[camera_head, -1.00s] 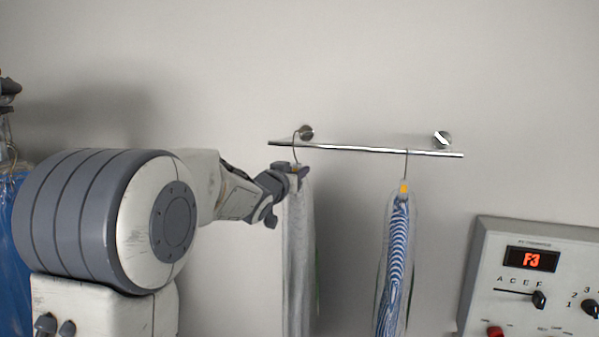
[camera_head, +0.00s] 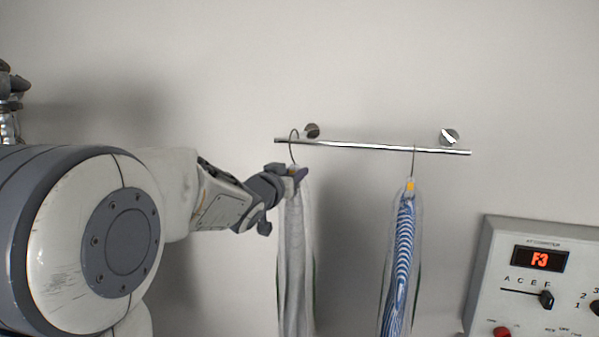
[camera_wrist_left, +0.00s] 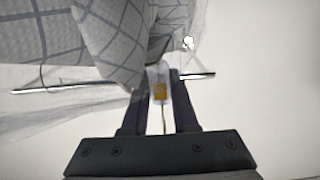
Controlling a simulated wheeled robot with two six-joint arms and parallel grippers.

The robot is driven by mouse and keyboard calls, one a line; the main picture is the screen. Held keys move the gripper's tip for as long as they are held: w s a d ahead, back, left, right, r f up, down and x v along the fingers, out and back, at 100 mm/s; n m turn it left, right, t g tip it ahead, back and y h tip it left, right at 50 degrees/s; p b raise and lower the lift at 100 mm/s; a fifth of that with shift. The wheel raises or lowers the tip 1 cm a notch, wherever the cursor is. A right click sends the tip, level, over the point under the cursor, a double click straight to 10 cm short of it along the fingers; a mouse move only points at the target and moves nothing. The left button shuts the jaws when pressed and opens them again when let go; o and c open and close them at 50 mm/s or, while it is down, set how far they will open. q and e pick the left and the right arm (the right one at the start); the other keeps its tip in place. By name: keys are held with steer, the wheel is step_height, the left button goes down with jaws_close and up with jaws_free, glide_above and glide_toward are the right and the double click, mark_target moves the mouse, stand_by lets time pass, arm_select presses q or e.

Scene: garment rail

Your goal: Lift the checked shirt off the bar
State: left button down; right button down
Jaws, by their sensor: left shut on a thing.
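The checked shirt (camera_wrist_left: 120,35) fills the upper left of the left wrist view, grey with dark grid lines under a clear cover. In the head view it shows as a pale grey garment (camera_head: 295,250). Its wire hook (camera_head: 291,146) loops over the bar (camera_head: 370,147) near the left end; whether it bears on the bar I cannot tell. My left gripper (camera_head: 293,173) is shut on the hanger's neck, just below the bar. In the left wrist view an orange tag (camera_wrist_left: 160,91) lies between its fingers. My right gripper is not in view.
A blue-and-white striped shirt (camera_head: 404,245) in a clear cover hangs further right on the bar. Two round mounts (camera_head: 449,137) hold the bar to the plain wall. A control box (camera_head: 540,275) with a red display stands at lower right.

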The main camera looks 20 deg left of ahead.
arm_select(q)
steer(key=s, duration=0.7)
steer(key=shift+p, duration=0.4)
steer(key=shift+a, duration=0.1)
